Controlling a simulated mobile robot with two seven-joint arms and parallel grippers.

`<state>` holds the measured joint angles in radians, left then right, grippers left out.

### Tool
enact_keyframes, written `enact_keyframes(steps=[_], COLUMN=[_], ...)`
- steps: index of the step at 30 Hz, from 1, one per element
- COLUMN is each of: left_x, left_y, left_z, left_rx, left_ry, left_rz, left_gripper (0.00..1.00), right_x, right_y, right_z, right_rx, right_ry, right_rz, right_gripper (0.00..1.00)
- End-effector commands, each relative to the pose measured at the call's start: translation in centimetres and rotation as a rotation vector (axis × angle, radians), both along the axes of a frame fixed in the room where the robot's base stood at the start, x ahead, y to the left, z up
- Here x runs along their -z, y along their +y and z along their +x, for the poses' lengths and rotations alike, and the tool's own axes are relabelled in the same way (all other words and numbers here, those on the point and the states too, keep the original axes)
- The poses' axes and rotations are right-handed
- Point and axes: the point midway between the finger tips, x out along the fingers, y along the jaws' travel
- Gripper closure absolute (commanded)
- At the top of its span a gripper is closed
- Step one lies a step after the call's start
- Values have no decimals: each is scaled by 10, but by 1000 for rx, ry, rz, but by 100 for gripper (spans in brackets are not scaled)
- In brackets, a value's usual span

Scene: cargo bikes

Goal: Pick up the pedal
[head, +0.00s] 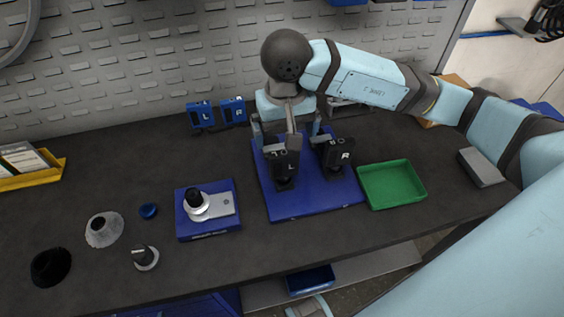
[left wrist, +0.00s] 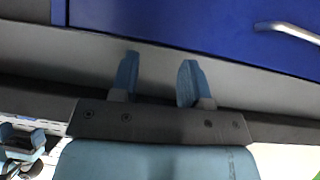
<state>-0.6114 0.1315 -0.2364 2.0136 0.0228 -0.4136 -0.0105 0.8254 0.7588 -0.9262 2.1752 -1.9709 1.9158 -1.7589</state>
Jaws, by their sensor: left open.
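Two black pedals stand upright on a blue mat (head: 312,205): the pedal marked L (head: 284,165) and, to its right, the pedal marked R (head: 337,155). My right gripper (head: 288,132) reaches down from above behind the pedals. Its fingers are spread wide. A grey upright piece shows between them, just behind the L pedal; I cannot tell whether anything touches. My left gripper (left wrist: 158,70) shows in the left wrist view, open and empty, with a blue drawer front (left wrist: 220,22) beyond it. No pedal shows in that view.
A green tray (head: 405,197) lies right of the mat, with a grey block (head: 482,168) beyond. Blue L and R signs (head: 200,115) stand at the back. A blue stand (head: 225,224) and several small round parts lie to the left. A pegboard wall (head: 150,75) closes the back.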

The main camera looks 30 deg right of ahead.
Motion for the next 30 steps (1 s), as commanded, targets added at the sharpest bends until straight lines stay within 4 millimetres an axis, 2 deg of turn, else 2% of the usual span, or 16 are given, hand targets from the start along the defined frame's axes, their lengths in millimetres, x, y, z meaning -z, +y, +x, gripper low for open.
enact_keyframes(steps=[4,13,21,30], left_x=[-2,-4,-11,-8], left_y=[0,1,3,3], left_z=[0,0,0,-1], left_rx=[1,0,3,4], left_ry=[-1,-3,-16,-12], left_rz=[1,4,10,12], left_gripper=[57,57,57,57], right_x=[28,52,89,96], right_y=[0,0,-2,-2], right_z=[-1,2,9,10], right_rx=[1,1,0,0], right_ry=[4,3,3,0], right_rz=[2,3,3,2], right_gripper=[0,0,0,0])
